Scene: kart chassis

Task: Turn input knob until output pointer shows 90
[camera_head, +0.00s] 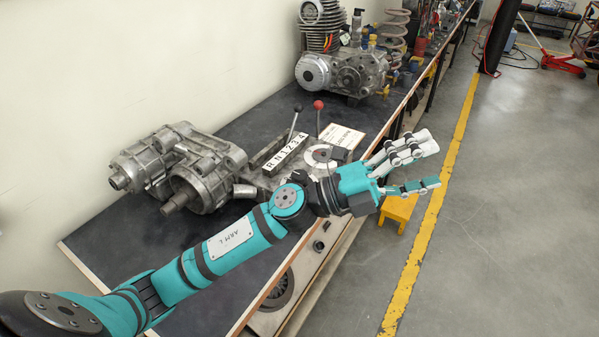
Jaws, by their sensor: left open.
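A round white dial (320,156) sits on a grey metal unit (262,182) on the bench, just left of my left wrist. Its pointer and numbers are too small to read. I cannot tell which part is the input knob; my left arm covers part of the unit's front and right side. My left gripper (436,164) is open and empty, with its fingers pointing right over the floor beyond the bench edge. It is apart from the dial. My right gripper is not in view.
Two levers, one with a red ball (318,104), rise behind the plate marked R N 1 2 3 4 (285,153). A gearbox (178,165) stands left and an engine (340,70) behind. A yellow stool (398,208) is beside the bench.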

